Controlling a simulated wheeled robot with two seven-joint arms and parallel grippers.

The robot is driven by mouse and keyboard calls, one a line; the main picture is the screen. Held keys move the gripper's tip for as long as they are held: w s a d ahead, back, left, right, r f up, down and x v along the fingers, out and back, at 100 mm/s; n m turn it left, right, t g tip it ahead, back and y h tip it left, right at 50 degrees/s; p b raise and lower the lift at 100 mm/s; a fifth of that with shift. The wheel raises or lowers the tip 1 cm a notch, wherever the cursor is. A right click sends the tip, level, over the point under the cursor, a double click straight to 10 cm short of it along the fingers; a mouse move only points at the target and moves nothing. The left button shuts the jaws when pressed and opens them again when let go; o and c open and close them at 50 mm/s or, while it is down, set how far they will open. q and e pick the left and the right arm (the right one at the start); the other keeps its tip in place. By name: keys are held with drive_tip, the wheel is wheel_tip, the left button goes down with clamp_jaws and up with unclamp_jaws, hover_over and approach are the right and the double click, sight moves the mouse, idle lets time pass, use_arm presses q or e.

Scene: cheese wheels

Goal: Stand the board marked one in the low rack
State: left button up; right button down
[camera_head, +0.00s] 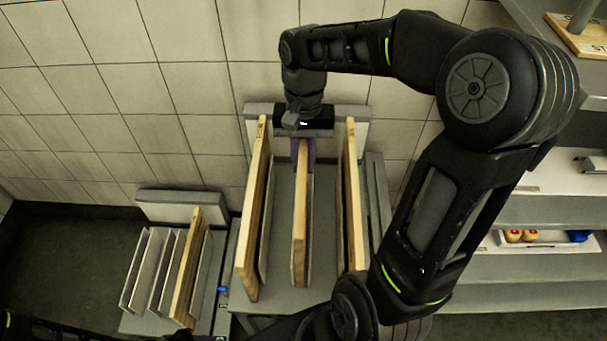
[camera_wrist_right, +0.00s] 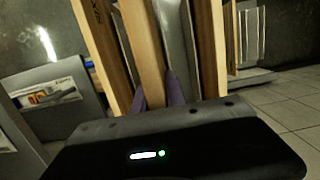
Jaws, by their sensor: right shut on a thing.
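My right gripper (camera_head: 303,150) is shut on the upper far end of the middle wooden board (camera_head: 300,215), which stands upright in the tall rack (camera_head: 282,274). In the right wrist view its purple fingers (camera_wrist_right: 157,95) are on either side of this board (camera_wrist_right: 143,45). I cannot read a number on it. Two more wooden boards, a left one (camera_head: 254,210) and a right one (camera_head: 352,195), stand in the same rack, apart from the gripper. The low rack (camera_head: 146,322) is at the left and holds one wooden board (camera_head: 188,272) near its right side. My left gripper is out of view.
Thin grey dividers (camera_head: 142,270) leave narrow slots in the low rack. Shelves (camera_head: 545,212) with a tray of small items stand at the right. A tiled wall (camera_head: 120,90) is close behind both racks.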

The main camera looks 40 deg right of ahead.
sight(303, 141)
drive_tip(key=shift+r, duration=2.65)
drive_tip(key=shift+r+p, duration=0.9)
drive_tip(key=shift+p, duration=0.05)
drive_tip(key=shift+r, duration=0.1)
